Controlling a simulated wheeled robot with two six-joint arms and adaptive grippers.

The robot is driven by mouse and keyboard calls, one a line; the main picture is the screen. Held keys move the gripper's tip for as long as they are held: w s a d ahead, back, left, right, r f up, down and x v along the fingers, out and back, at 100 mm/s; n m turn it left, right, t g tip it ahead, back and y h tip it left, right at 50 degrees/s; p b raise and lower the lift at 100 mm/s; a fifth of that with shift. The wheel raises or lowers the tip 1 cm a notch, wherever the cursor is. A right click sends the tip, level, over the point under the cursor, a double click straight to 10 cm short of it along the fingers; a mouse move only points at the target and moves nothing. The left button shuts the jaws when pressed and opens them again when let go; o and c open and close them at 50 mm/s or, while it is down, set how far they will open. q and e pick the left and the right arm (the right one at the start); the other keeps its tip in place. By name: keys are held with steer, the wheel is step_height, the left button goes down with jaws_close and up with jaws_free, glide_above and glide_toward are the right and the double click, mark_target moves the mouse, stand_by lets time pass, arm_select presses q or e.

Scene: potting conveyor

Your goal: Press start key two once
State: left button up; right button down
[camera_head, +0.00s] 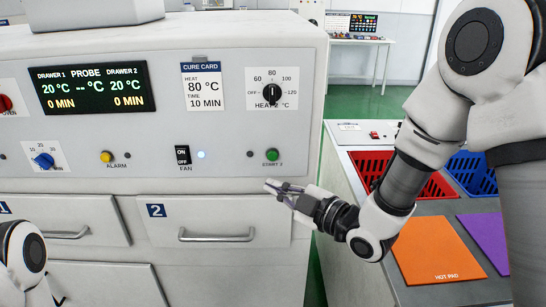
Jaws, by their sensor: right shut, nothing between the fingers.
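The green start key two (272,155), labelled START 2, is on the right of the oven's white front panel, below the HEAT 2 dial (272,93). A small dark lamp (250,154) sits just left of the key. My right gripper (272,187) is shut and empty. Its fingertips point left toward the panel and show a little below the key, apart from it in the picture. The gap in depth is hard to tell. Only links of my left arm show at the lower left; its gripper is not clearly visible.
Drawer 2 (216,218) with its handle lies below the panel. The FAN switch (183,156) has a lit lamp beside it. A display (92,88) reads 20 °C and 0 MIN for both drawers. Right stands a bench with a red basket (432,185) and an orange hot pad (436,250).

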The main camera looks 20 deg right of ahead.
mark_target(272, 156)
steer(key=shift+w+d+p, duration=0.3)
steer(key=shift+w+d, duration=0.1)
steer(key=shift+w, duration=1)
steer(key=shift+w+d+p, duration=0.35)
steer(key=shift+w+d, duration=0.05)
steer(key=shift+w, duration=1)
steer(key=shift+w+d+p, duration=0.3)
steer(key=shift+w+d, duration=0.1)
steer(key=shift+w, duration=1)
steer(key=shift+w+d, duration=0.1)
steer(key=shift+w, duration=0.25)
steer(key=shift+w+d, duration=0.1)
steer(key=shift+w, duration=0.35)
steer(key=shift+s, duration=0.1)
steer(key=shift+s+a+b, duration=0.25)
steer(key=shift+s+b, duration=0.15)
steer(key=shift+s, duration=0.35)
